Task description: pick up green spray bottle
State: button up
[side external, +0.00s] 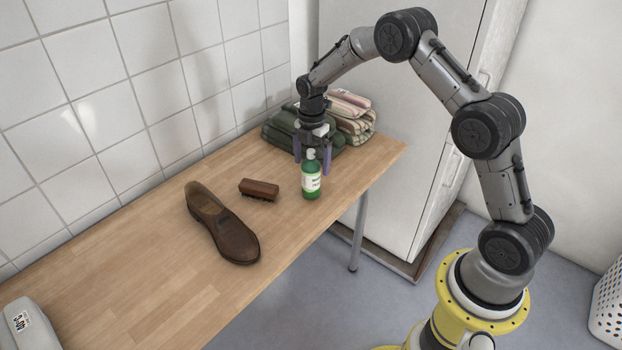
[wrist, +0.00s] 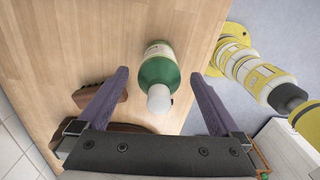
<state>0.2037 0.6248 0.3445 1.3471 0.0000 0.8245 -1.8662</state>
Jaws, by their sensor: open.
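The green spray bottle (side external: 311,181) stands upright on the wooden table near its front edge, with a white cap and a pale label. In the wrist view the green bottle (wrist: 158,70) appears between and just beyond my fingertips, its white cap toward me. My gripper (side external: 312,168) points down above and around the bottle's upper part in the side view, its purple fingers to either side. In the wrist view the fingers (wrist: 165,72) are wide apart with nothing between them touching. Whether a finger touches the bottle cannot be told from the side view.
A brown shoe (side external: 222,222) and a wooden brush (side external: 259,189) lie left of the bottle on the table (side external: 130,262). Folded green cloths (side external: 280,132) and striped cloths (side external: 355,118) are stacked behind my gripper. A grey item (side external: 28,328) sits at the near left. A white cabinet (side external: 395,110) stands beyond the table end.

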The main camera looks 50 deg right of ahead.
notch_tip(320, 180, down, 4)
jog(key=shift+a+f, duration=0.1)
jog(key=shift+c, duration=0.3)
grip_shut()
dwell(0.3)
